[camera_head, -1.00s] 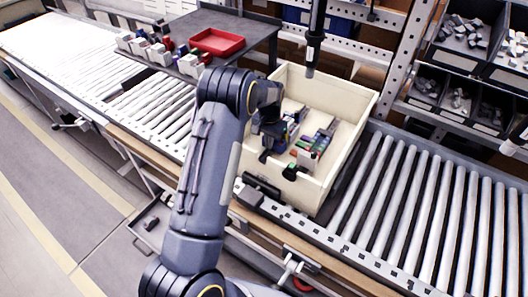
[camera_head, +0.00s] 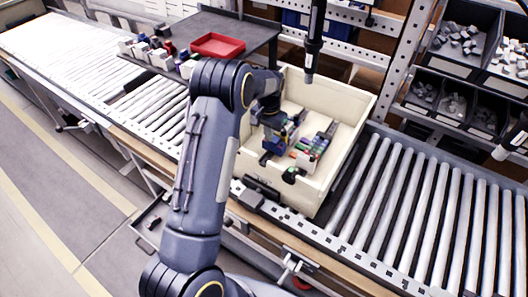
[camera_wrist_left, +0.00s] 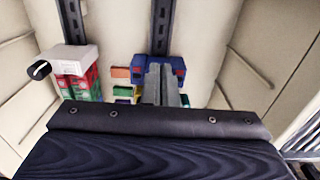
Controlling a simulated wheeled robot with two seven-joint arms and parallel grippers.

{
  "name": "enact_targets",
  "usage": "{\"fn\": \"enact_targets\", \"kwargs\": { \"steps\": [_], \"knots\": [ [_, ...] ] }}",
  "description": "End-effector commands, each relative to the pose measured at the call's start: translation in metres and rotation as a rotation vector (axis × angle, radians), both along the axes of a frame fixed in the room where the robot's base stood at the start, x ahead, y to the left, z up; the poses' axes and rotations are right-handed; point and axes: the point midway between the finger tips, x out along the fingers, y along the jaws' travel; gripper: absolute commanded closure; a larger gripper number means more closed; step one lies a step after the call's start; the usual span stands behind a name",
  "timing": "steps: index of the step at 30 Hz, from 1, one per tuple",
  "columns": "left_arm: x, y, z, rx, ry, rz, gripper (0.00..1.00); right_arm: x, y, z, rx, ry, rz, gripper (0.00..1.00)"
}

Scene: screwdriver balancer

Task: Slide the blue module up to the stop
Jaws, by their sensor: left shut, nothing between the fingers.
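The blue module (camera_wrist_left: 172,68) sits on the dark rail (camera_wrist_left: 162,25) inside the cream crate (camera_head: 345,165). In the head view, a blue part (camera_head: 273,145) shows just below my left gripper (camera_head: 272,130). In the wrist view, the left fingers (camera_wrist_left: 162,88) are together and empty. They overlap the middle of the blue module's near side; I cannot tell if they touch it. The stop cannot be made out clearly. My right gripper is not in view.
A second rail (camera_wrist_left: 72,20) carries a white, red and green block group (camera_wrist_left: 78,75) with a black knob (camera_wrist_left: 38,70). Small coloured modules (camera_wrist_left: 122,80) lie between. The crate walls surround the gripper. A hanging screwdriver (camera_head: 314,40) is above the crate's back.

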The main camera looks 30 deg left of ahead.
Motion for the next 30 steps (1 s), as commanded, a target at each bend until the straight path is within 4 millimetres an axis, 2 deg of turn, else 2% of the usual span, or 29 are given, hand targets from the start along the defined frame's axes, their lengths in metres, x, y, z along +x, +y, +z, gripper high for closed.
{"fn": "enact_targets", "kwargs": {
  "steps": [1,15,30],
  "knots": [
    [0.0,0.0,0.012,0.0,-0.001,0.0,1.0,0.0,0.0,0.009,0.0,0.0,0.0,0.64],
    [-0.004,0.0,0.074,0.0,-0.001,0.0,1.0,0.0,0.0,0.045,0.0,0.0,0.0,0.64],
    [-0.005,0.0,0.077,0.0,0.0,-0.001,1.0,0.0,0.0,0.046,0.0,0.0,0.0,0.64]
  ]
}}
